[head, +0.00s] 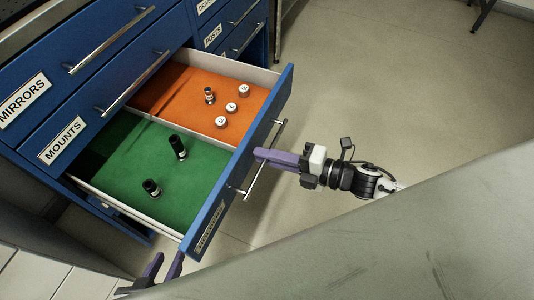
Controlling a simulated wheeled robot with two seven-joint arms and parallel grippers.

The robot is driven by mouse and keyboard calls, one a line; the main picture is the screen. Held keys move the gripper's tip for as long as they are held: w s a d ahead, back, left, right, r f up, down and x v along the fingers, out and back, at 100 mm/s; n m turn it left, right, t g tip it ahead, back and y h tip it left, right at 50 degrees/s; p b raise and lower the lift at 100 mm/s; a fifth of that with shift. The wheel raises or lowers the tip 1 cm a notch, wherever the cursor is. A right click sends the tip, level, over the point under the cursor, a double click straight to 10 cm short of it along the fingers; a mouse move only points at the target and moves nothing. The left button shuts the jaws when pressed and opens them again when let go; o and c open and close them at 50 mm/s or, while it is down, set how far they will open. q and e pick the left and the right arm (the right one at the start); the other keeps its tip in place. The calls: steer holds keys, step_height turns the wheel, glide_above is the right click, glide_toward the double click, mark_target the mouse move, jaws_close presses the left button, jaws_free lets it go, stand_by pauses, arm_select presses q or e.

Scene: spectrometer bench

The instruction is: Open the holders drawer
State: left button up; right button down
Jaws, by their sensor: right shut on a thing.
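The open drawer (215,222) is pulled far out of the blue cabinet; the label on its front is too slanted to read surely. Inside are a green section (128,163) with two black cylindrical parts (177,147) (151,187) and an orange section (175,92) with several small round pieces (231,107). My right gripper (262,155) is shut on the drawer's bar handle (252,182), near its middle. My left gripper (163,268) shows only partly at the bottom edge, its purple fingers apart and empty, just below the drawer's near front corner.
Closed drawers labelled MIRRORS (24,98) and MOUNTS (63,146) lie above the open one. A POSTS drawer (213,36) is in the column behind. A large grey surface (400,250) fills the lower right. The floor (400,80) beyond the drawer is clear.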

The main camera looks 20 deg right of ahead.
steer(key=c, duration=2.1)
jaws_free()
arm_select(q)
steer(key=shift+s, duration=0.1)
arm_select(e)
steer(key=shift+d, duration=0.1)
arm_select(q)
steer(key=shift+s+a+r+p, duration=0.1)
steer(key=shift+r+p, duration=0.1)
steer(key=shift+p, duration=0.45)
arm_select(e)
steer(key=v, duration=1)
steer(key=shift+s+r, duration=0.1)
arm_select(q)
steer(key=shift+r, duration=0.15)
